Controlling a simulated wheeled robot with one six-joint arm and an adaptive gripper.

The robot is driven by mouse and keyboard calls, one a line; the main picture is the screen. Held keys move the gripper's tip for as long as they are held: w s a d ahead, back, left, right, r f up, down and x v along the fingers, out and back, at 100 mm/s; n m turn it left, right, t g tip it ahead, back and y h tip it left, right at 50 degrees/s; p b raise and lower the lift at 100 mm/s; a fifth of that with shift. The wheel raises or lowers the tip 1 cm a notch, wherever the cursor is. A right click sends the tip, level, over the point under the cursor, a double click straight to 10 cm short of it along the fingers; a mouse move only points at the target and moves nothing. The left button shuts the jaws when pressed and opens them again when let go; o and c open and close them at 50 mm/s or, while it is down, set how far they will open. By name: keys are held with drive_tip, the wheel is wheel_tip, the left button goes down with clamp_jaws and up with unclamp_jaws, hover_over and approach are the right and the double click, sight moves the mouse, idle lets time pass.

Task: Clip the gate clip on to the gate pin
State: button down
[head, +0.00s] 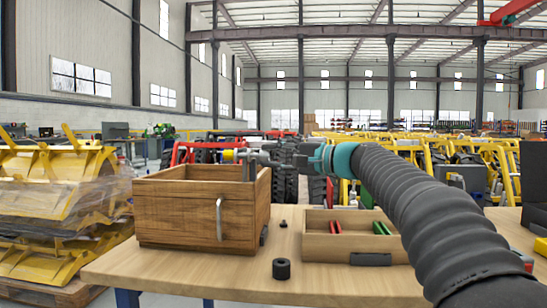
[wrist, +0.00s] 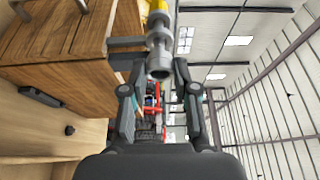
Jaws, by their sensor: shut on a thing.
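My gripper (head: 268,156) is above the right rim of a wooden crate (head: 185,217). In the wrist view, my gripper (wrist: 160,76) has its fingers on either side of a grey, ringed round piece (wrist: 159,58) with a yellow far end. This looks like the gate clip; its yellow end (head: 228,155) points left in the head view. A grey upright pin (head: 245,172), likely the gate pin, rises at the crate's right side below the held piece. In the wrist view the pin (wrist: 125,42) reaches toward that piece. I cannot tell whether they touch.
The crate stands on a wooden table (head: 180,272) and has a pale handle (head: 219,219). A shallow tray (head: 342,247) with red and green pieces is right of it. A black cylinder (head: 281,268) stands near the front edge. The table between crate and tray is mostly clear.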

drive_tip(key=shift+a, duration=0.3)
drive_tip(key=c, duration=0.8)
unclamp_jaws()
drive_tip(key=shift+d, duration=0.1)
drive_tip(key=v, duration=1.1)
drive_tip(key=s+f+g+h+p, duration=0.1)
drive_tip(key=s+f+h, duration=0.6)
drive_tip(key=s+f, duration=0.7)
drive_tip(key=s+d+f+n+h, duration=0.1)
drive_tip(key=s+d+f+h, duration=0.2)
drive_tip(key=s+f, duration=0.3)
drive_tip(key=s+d+f+n+h+p, duration=0.1)
drive_tip(key=s+d+f+n+h, duration=0.1)
drive_tip(key=s+d+f, duration=0.3)
drive_tip(key=s+d+f+n+h+p, duration=0.1)
drive_tip(key=s+d+f+n+h, duration=0.1)
drive_tip(key=s+d+f+h, duration=0.2)
drive_tip(key=s+f, duration=0.3)
drive_tip(key=f, duration=0.3)
drive_tip(key=shift+s+g, duration=0.4)
